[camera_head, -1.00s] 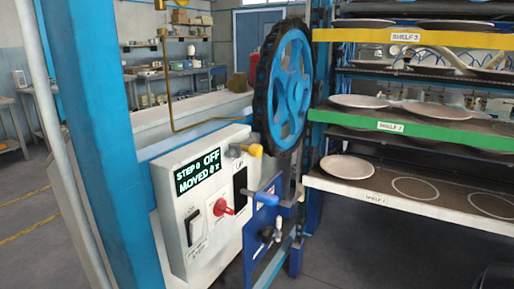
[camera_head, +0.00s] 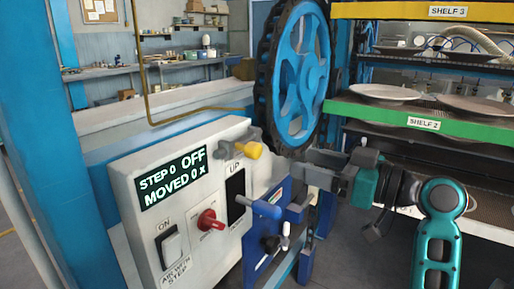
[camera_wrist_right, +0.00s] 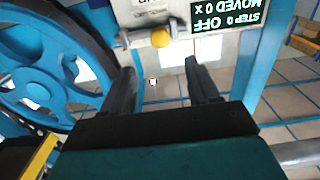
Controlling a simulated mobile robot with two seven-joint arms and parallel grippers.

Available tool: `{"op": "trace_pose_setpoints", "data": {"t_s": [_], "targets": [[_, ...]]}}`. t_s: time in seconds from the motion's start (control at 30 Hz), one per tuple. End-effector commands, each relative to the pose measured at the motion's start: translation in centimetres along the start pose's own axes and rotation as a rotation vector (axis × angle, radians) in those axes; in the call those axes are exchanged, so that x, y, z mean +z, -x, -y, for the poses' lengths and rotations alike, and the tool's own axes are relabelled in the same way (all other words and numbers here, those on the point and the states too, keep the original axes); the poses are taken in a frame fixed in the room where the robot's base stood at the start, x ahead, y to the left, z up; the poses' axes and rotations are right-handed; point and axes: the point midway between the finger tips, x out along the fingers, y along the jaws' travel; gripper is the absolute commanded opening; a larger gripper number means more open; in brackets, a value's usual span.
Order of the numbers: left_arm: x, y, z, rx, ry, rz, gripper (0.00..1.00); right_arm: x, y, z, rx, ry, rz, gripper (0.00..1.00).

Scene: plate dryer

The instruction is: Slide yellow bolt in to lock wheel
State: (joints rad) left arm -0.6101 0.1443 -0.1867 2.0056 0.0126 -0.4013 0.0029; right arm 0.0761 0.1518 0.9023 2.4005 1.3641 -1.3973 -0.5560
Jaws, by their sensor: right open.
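The yellow bolt (camera_head: 250,150) is a small yellow knob on a grey holder at the top right corner of the white control box (camera_head: 125,178). The blue wheel (camera_head: 290,75) with a black rim stands upright just behind and to the right of it. In the right wrist view, the bolt's round yellow end (camera_wrist_right: 161,38) shows beyond and between the fingers, and the wheel (camera_wrist_right: 30,45) fills the left side. My right gripper (camera_head: 283,172) is open and empty, just right of the bolt and below the wheel; its fingers also show apart in the wrist view (camera_wrist_right: 160,72). My left gripper is not in view.
Shelves with plates (camera_head: 385,91) stand at the right, close above my right arm. A blue post (camera_head: 30,100) stands at the left.

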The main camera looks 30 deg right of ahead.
Motion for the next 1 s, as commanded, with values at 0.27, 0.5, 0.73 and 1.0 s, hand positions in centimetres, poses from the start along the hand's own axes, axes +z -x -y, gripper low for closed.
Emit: {"op": "trace_pose_setpoints", "data": {"t_s": [0.27,0.5,0.73,1.0], "targets": [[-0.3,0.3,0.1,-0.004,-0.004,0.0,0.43,-0.2,-4.8,0.1,-0.005,-0.006,-0.004,0.6],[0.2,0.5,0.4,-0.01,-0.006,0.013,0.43,-0.1,-9.6,0.1,-0.003,-0.008,-0.002,0.6],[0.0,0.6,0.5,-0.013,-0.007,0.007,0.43,0.1,-12.1,0.0,-0.001,-0.005,0.001,0.6],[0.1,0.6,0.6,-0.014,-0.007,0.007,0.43,0.1,-12.6,0.0,-0.001,-0.004,0.003,0.6]]}}
